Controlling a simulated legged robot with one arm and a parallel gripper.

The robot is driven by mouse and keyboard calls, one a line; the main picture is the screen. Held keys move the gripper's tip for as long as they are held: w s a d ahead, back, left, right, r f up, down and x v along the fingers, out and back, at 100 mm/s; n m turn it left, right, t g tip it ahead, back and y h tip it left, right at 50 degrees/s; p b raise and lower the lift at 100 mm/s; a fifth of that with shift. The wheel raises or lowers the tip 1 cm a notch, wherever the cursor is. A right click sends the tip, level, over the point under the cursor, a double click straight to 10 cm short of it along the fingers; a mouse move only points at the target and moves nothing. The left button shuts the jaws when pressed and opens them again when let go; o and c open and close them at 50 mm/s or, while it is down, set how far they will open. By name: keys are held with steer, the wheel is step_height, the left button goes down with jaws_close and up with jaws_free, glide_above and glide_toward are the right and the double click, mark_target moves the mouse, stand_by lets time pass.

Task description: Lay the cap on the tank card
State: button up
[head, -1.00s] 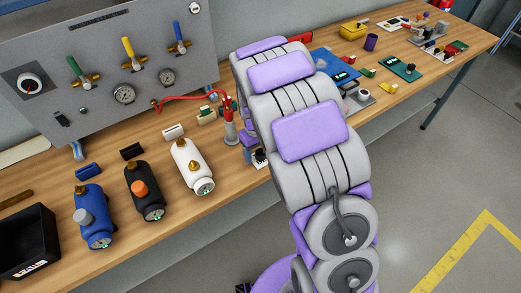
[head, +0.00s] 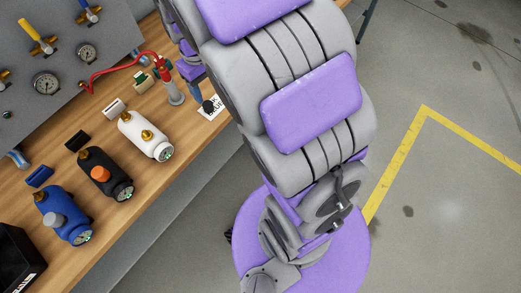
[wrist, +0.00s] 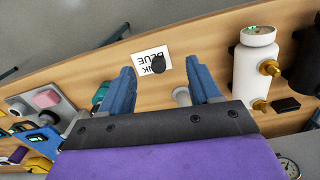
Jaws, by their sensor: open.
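The card (wrist: 143,55) is white with dark print, upside down in the wrist view, where "BLUE" can be read. It lies flat on the bench near its front edge. A small dark round cap (wrist: 158,65) sits on the card and covers part of its print. In the head view the card (head: 217,109) and the dark cap (head: 208,105) show just left of my arm. My gripper (wrist: 160,66) is open, its two blue fingers apart on either side of the cap. Nothing is held between them.
A grey stand with a red tool (head: 174,93) is close beside my gripper. A gauge panel (head: 60,50) stands behind. A black bin (head: 18,262) is at lower left.

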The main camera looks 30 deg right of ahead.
steer(key=s+r+m, duration=0.1)
steer(key=s+r, duration=0.1)
steer(key=s, duration=1.1)
steer(key=s+r+m+g, duration=0.1)
steer(key=s+r, duration=0.1)
steer(key=s, duration=1.1)
steer(key=shift+s+d+r, duration=0.25)
steer(key=shift+s, duration=0.05)
steer(key=shift+a, duration=0.1)
